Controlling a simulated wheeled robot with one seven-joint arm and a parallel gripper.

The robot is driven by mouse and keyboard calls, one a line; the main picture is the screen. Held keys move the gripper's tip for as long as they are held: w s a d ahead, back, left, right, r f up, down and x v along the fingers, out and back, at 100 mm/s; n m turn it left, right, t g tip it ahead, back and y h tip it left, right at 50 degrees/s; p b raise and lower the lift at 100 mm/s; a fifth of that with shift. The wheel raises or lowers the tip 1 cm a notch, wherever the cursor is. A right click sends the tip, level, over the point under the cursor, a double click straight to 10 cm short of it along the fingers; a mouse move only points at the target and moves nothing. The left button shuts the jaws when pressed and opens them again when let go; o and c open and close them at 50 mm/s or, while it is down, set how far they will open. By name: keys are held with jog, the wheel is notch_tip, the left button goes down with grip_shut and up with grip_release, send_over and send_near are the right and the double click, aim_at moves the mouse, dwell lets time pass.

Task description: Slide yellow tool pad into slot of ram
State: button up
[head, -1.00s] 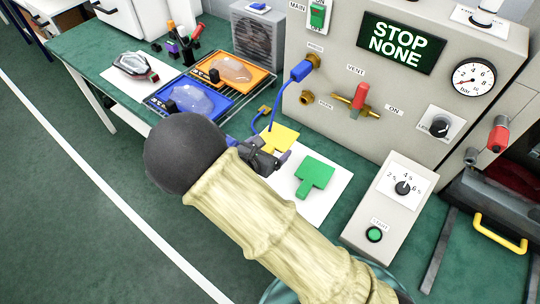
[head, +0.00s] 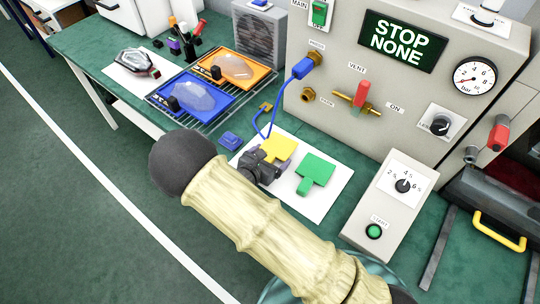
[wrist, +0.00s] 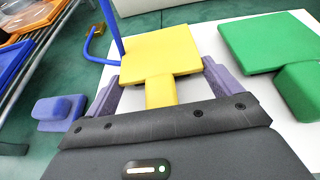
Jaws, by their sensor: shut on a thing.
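The yellow tool pad (head: 279,148) has a wide flat plate and a narrower tab. It is on or just above a white sheet (head: 322,206) on the green bench; I cannot tell whether it touches. My gripper (head: 264,162) is at its tab end. In the wrist view the purple fingers (wrist: 162,82) reach along both sides of the tab to the near edge of the yellow plate (wrist: 160,50), shut on the pad. The exact contact is hard to see. I cannot make out a ram or its slot in either view.
A green pad (head: 317,168) lies close on the right, a blue piece (head: 230,140) on the left. A blue hose (head: 272,115) loops behind the yellow pad. The grey panel (head: 330,110) stands behind. A start box (head: 383,212) is at the right.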

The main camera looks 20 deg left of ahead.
jog(key=shift+f, duration=0.2)
jog(key=o, duration=0.8)
jog(key=shift+c, duration=0.2)
jog(key=shift+s, duration=0.1)
jog(key=b+v, duration=0.2)
jog(key=v, duration=1.5)
jog(key=shift+r, duration=0.3)
jog(key=shift+s+d, duration=0.1)
jog(key=shift+d, duration=0.1)
